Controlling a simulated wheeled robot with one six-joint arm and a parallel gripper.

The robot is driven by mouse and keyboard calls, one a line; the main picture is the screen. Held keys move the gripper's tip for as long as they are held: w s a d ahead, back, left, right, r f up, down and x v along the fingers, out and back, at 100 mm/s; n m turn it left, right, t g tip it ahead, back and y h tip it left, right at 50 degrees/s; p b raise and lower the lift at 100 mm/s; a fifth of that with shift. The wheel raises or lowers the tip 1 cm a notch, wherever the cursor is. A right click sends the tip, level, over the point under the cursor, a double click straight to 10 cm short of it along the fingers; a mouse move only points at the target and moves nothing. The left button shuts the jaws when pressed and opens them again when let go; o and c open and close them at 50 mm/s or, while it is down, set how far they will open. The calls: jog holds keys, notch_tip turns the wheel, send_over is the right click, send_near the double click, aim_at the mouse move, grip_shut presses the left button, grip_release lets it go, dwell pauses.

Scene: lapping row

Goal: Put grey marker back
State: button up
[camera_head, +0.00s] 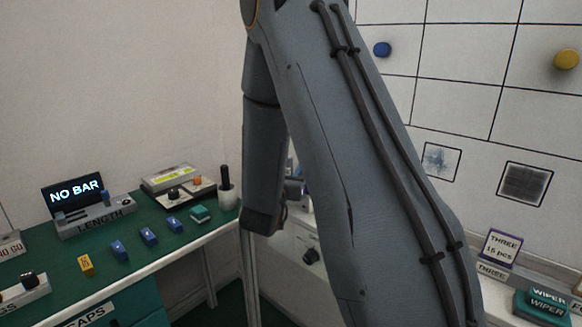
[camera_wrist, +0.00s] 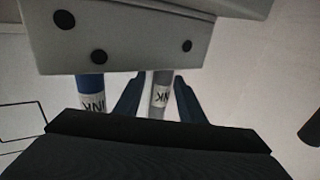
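The grey marker (camera_wrist: 162,92) is in the wrist view, with a white band bearing dark letters that look turned over. It stands between the two fingers of my gripper (camera_wrist: 160,95). A thin gap shows on the left of the marker; on the right the finger is very close to it. Its upper end and the fingertips meet the edge of a light grey holder (camera_wrist: 125,52), which hides what lies beyond. A blue marker (camera_wrist: 92,95) with a white INK band stands at the same holder, left of my fingers. In the head view my arm hides my gripper and both markers.
A whiteboard (camera_head: 460,105) with a blue magnet (camera_head: 382,49) and a yellow magnet (camera_head: 567,59) is on the right. A green eraser (camera_head: 540,307) lies on the ledge. On the left, a green bench (camera_head: 105,290) carries small blocks and a NO BAR display (camera_head: 75,191).

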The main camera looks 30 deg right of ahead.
jog(key=v, duration=1.1)
jog(key=s+a+f+n+g+y, duration=0.2)
jog(key=a+f+n+g+y, duration=0.2)
jog(key=a+f+y, duration=0.45)
jog(key=s+r+n+g+y, duration=0.1)
jog(key=s+g, duration=0.3)
jog(key=s, duration=0.7)
jog(key=s+r+n+g+y, duration=0.2)
jog(key=s+g, duration=0.3)
jog(key=s, duration=0.6)
jog(key=shift+a+n+y, duration=0.3)
jog(key=shift+a+y, duration=0.2)
jog(key=shift+y, duration=0.15)
jog(key=shift+s, duration=0.15)
jog(key=shift+n, duration=0.5)
jog(key=r+p, duration=0.1)
jog(key=p, duration=0.2)
jog(key=a+r+p, duration=0.1)
jog(key=r+p, duration=0.1)
jog(key=p, duration=0.1)
jog(key=s+a+r+p, duration=0.1)
jog(key=r+p, duration=0.1)
jog(key=p, duration=0.1)
